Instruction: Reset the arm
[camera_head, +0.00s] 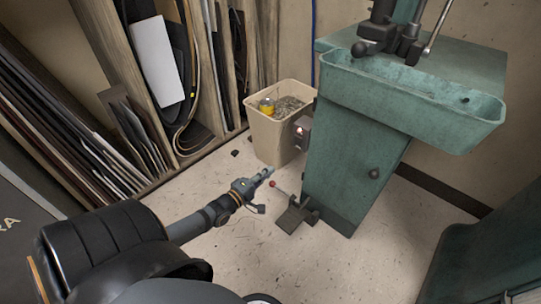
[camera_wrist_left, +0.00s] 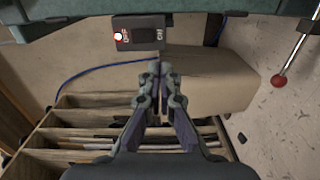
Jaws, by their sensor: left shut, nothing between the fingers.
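My left arm comes in from the lower left in the head view. Its gripper (camera_head: 266,173) is shut and empty, above the floor in front of the beige bin and left of the green machine stand. In the left wrist view the gripper (camera_wrist_left: 158,72) has its two fingers together with nothing between them. A dark switch box (camera_wrist_left: 139,36) with a lit red and white spot is beyond the fingertips; it also shows on the green stand's side in the head view (camera_head: 302,132). My right gripper is in neither view.
The green stitcher stand (camera_head: 345,165) with its trough (camera_head: 410,100) is at the right. A beige bin (camera_head: 270,135) holds scraps and a yellow can. A red-knobbed lever (camera_head: 273,184) rises by a dark pedal (camera_head: 297,214). Wooden racks with sheets line the left. Floor (camera_head: 330,265) is clear in front.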

